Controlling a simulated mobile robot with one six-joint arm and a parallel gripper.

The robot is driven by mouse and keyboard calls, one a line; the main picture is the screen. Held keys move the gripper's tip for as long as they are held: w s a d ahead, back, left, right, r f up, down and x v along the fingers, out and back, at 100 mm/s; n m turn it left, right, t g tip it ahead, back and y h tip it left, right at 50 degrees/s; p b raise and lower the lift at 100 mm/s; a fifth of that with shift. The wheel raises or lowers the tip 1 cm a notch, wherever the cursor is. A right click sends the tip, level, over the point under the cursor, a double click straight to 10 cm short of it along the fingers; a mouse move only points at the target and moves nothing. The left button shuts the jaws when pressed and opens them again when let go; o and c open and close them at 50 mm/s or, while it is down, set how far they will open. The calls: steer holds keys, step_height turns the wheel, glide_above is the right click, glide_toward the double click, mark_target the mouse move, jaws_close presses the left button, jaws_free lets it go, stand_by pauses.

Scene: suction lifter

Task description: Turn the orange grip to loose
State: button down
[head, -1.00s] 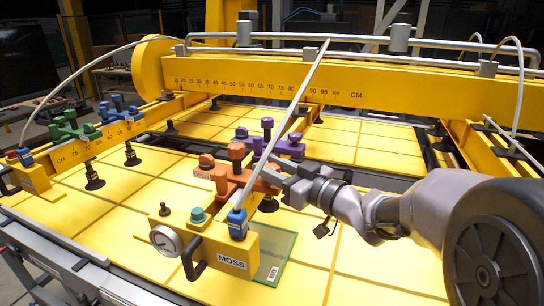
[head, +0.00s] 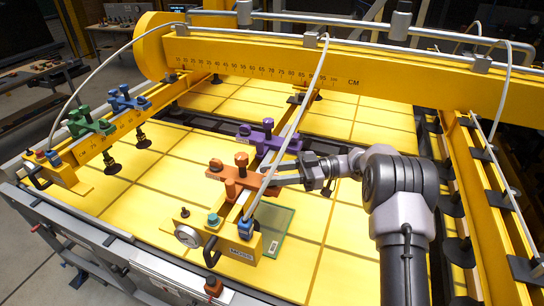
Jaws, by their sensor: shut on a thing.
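The orange grip (head: 227,176) is a crossbar with upright knobs, mounted on the yellow beam behind the MOSS block (head: 243,247). It lies roughly left to right, its right end slightly lower in the picture. My gripper (head: 271,178) reaches in from the right and is shut at the right end of this orange bar. The fingers and the pale hose crossing in front partly hide the contact. Any loose or tight marking on the bar is too small to read.
A purple crossbar (head: 270,140) sits close behind the orange one. A pale hose (head: 294,124) slants down to a blue fitting (head: 246,228). A gauge (head: 187,236) and a dark handle (head: 211,251) stand at the front. Green (head: 91,124) and blue (head: 127,100) crossbars are at left.

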mark_target(271, 173)
steer(key=shift+r+n+g+h+p, duration=0.1)
steer(key=shift+n+g+h+p, duration=0.5)
steer(key=shift+n+g+p, duration=0.85)
steer(key=shift+g+p, duration=0.4)
steer(key=shift+g, duration=0.25)
steer(key=c, duration=1)
jaws_free()
steer(key=shift+a, duration=0.1)
steer(key=shift+o, duration=0.2)
step_height(271, 173, up, 3)
steer(key=shift+s+d+r+b, duration=0.2)
steer(key=shift+s+r+b, duration=0.15)
steer(key=shift+s, duration=0.25)
steer(key=s+d+r+b, duration=0.1)
steer(key=s+d+b, duration=0.1)
steer(key=s, duration=1.2)
steer(key=shift+s+d, duration=0.15)
steer(key=shift+d, duration=0.75)
